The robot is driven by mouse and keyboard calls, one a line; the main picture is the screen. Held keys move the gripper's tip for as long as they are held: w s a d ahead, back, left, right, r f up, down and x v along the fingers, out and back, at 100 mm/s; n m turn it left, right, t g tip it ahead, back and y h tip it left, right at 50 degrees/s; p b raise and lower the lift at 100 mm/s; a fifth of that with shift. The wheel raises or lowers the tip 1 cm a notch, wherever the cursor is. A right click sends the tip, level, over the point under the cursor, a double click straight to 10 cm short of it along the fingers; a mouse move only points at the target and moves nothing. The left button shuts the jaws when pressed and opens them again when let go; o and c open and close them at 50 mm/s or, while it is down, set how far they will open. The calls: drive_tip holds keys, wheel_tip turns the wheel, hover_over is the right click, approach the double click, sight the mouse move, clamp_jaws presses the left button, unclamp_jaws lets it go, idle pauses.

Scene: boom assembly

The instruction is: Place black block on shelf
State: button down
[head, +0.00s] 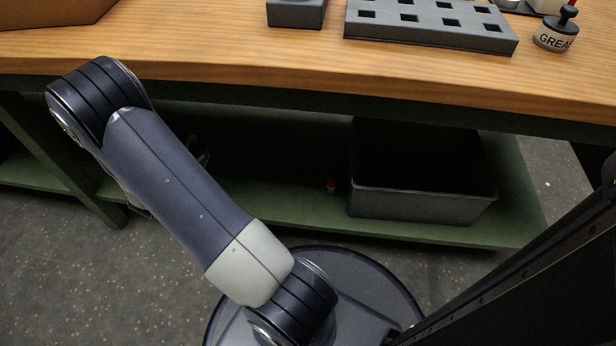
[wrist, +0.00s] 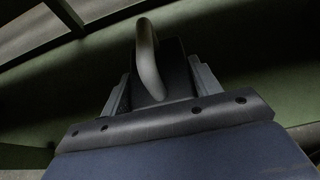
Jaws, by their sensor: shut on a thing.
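My gripper (wrist: 160,95) shows in the wrist view with its two grey fingers shut on the black block (wrist: 178,72). A curved grey hook or handle (wrist: 147,60) stands up in front of the block; I cannot tell whether it is part of it. The green lower shelf (head: 300,215) runs under the wooden workbench in the head view. In the wrist view, dark green surfaces surround the gripper. In the head view my arm hides the gripper and most of the block. The gap between block and shelf cannot be judged.
A dark open bin (head: 420,203) stands on the shelf at the right. The wooden benchtop (head: 250,50) overhangs the shelf and holds a grey holed tray (head: 430,35) and a grease pot (head: 556,36).

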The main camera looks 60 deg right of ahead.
drive_tip(key=s+d+f+m+g+h, duration=0.1)
drive_tip(key=s+d+f+m+g, duration=0.35)
drive_tip(key=s+d+f, duration=0.2)
drive_tip(key=shift+g, duration=0.35)
drive_tip(key=shift+w+d+f+b, duration=0.15)
drive_tip(key=shift+f+b, duration=1.1)
drive_tip(key=shift+f, duration=1.1)
drive_tip(key=shift+w+d+f+b, duration=0.1)
drive_tip(key=shift+f+b, duration=1.1)
drive_tip(key=shift+f, duration=1.15)
drive_tip(key=shift+r, duration=0.1)
drive_tip(key=c, duration=0.9)
unclamp_jaws()
drive_tip(key=shift+s+f, duration=0.1)
drive_tip(key=shift+f, duration=0.3)
drive_tip(key=o, duration=0.5)
